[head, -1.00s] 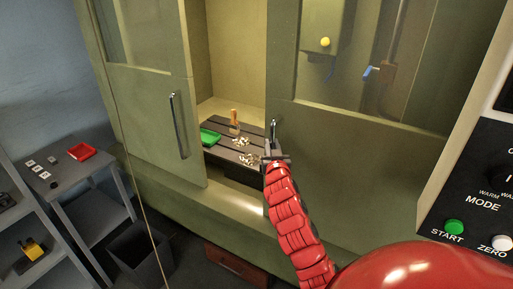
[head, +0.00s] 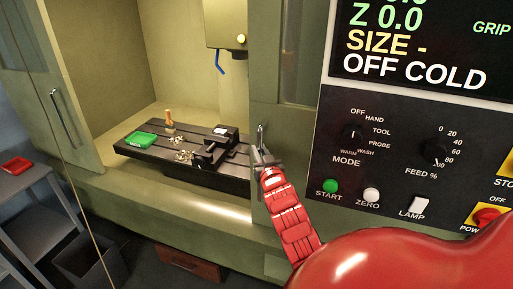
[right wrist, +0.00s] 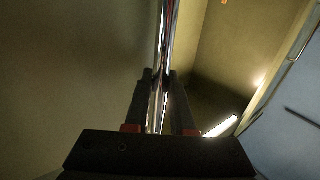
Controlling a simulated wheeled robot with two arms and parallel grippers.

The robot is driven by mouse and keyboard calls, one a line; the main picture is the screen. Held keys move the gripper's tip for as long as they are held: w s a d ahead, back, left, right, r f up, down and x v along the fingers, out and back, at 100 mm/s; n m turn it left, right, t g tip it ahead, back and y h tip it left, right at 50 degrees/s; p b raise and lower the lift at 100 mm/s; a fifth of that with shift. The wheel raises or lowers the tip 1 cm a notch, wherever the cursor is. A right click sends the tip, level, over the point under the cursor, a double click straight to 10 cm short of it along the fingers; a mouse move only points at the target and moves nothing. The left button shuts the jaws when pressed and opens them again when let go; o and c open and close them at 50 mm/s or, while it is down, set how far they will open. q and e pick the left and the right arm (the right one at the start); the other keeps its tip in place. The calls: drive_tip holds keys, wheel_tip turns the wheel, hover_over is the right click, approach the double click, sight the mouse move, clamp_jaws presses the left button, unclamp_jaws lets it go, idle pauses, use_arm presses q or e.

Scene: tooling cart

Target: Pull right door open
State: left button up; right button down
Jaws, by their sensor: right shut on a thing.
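The right door (head: 268,198) is a green sliding panel with a window, partly covered by the control panel in the head view. Its chrome bar handle (head: 261,138) stands upright near the door's left edge. My right gripper (head: 263,158) is shut on this handle. In the right wrist view the handle (right wrist: 168,40) runs between the two fingers of my right gripper (right wrist: 161,85). The left door (head: 45,70) stands to the left, with a wide opening between the two doors. My left gripper is not in view.
Inside the opening, a slotted table (head: 140,152) holds a green tray (head: 141,139), metal chips (head: 182,155) and a dark vise (head: 212,150). The control panel (head: 400,150) stands close on the right. A grey side table (head: 35,205) and dark bin (head: 95,265) are at lower left.

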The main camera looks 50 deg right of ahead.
drive_tip(key=shift+s, duration=0.15)
drive_tip(key=c, duration=0.8)
unclamp_jaws()
drive_tip(key=shift+o, duration=0.2)
